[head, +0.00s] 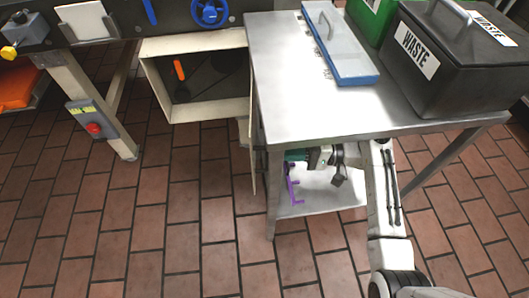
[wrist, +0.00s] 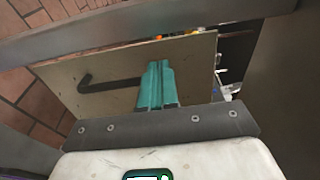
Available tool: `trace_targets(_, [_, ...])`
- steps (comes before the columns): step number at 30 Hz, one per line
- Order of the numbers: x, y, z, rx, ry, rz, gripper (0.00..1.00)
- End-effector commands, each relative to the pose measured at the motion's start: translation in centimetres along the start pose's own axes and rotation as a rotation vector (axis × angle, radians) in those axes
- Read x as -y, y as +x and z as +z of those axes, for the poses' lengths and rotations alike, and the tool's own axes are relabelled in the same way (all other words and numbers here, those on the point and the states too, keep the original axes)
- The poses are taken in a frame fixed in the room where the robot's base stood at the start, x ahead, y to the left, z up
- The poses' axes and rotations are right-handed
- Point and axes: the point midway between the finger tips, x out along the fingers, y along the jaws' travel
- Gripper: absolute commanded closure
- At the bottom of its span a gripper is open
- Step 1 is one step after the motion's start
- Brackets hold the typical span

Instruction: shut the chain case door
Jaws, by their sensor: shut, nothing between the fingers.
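The chain case (head: 160,52) is a cream open-fronted box below the conveyor-like bench, with a dark inside and an orange lever. Its door (head: 254,150) stands swung open at the right side, seen nearly edge-on beside the steel table's left edge. In the wrist view the door (wrist: 190,55) is a cream panel with a dark bent handle (wrist: 110,80). My gripper (wrist: 157,68) has teal fingers, shut and empty, pointing at the panel face near the handle. I cannot tell whether they touch it. In the head view my gripper (head: 294,155) is under the table, right of the door.
The steel table (head: 285,75) stands over my gripper, with its lower shelf (head: 335,197) beneath. A purple object (head: 291,188) shows near the shelf's left end. Tiled floor left of the door is clear.

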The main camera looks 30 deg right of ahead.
Motion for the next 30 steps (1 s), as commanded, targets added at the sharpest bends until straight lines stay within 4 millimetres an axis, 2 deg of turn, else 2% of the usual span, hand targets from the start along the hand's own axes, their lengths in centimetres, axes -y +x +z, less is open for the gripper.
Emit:
trace_targets(3, [-0.1,2.3,0.1,0.003,0.0,0.0,1.0])
trace_targets(9, [-0.1,4.8,0.0,0.002,0.0,0.001,1.0])
trace_targets(15, [0.0,5.8,0.0,0.0,0.0,0.001,1.0])
trace_targets(25, [0.0,6.0,0.0,0.0,0.0,0.001,1.0])
trace_targets(30, [0.1,8.4,0.1,0.006,0.0,0.0,1.0])
